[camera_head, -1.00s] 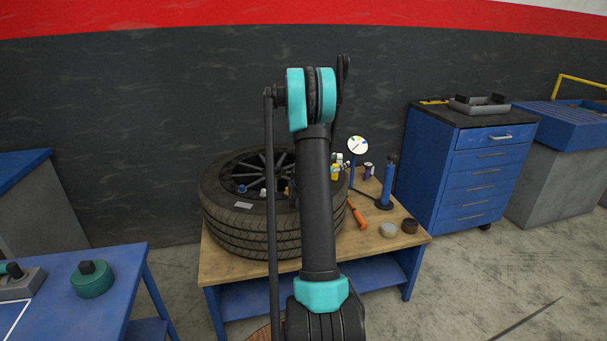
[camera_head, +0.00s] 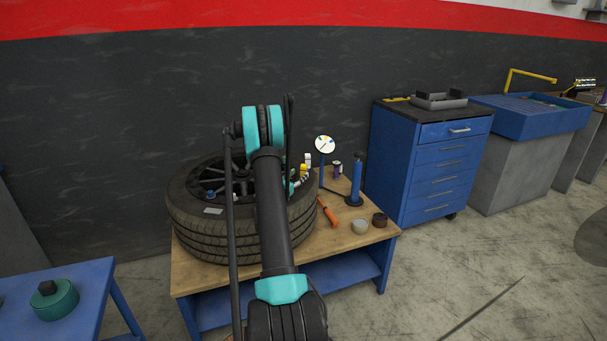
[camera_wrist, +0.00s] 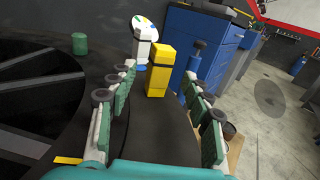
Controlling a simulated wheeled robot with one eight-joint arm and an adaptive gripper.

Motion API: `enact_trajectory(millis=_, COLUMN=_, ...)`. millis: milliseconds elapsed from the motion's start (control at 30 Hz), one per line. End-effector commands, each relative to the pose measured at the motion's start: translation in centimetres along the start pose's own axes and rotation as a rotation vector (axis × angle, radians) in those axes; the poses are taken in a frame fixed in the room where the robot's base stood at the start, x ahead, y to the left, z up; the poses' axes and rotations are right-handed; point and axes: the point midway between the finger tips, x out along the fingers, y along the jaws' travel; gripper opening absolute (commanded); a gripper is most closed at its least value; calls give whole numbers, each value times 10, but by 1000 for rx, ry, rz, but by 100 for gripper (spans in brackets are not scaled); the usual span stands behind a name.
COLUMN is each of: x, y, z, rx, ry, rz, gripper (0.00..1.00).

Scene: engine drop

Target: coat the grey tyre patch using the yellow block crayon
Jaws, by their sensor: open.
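The yellow block crayon (camera_wrist: 158,72) stands upright on the tyre with a dark band around it. In the wrist view it is ahead of my open gripper (camera_wrist: 160,88), roughly between the fingertip lines. I cannot tell whether it is within finger reach. It shows small in the head view (camera_head: 303,170), to the right of my arm. The tyre (camera_head: 205,240) lies flat on a wooden-topped bench. The light grey patch (camera_head: 213,211) is on the tyre's near left sidewall. My arm hides part of the tyre and most of my gripper in the head view.
A white bottle (camera_wrist: 145,42) stands just behind the crayon; a green cylinder (camera_wrist: 80,43) is farther left. A dial gauge (camera_head: 325,144), blue pump (camera_head: 356,180), orange-handled tool (camera_head: 328,212) and two small pots share the bench. A blue drawer cabinet (camera_head: 430,160) stands to the right.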

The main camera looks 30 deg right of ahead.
Motion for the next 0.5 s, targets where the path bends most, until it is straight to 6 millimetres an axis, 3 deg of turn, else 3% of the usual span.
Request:
enact_trajectory(millis=267, x=17, y=0, z=0, rx=0, ry=0, rz=-1, gripper=50)
enact_trajectory(millis=500, x=50, y=0, z=0, rx=0, ry=0, rz=-1, gripper=50)
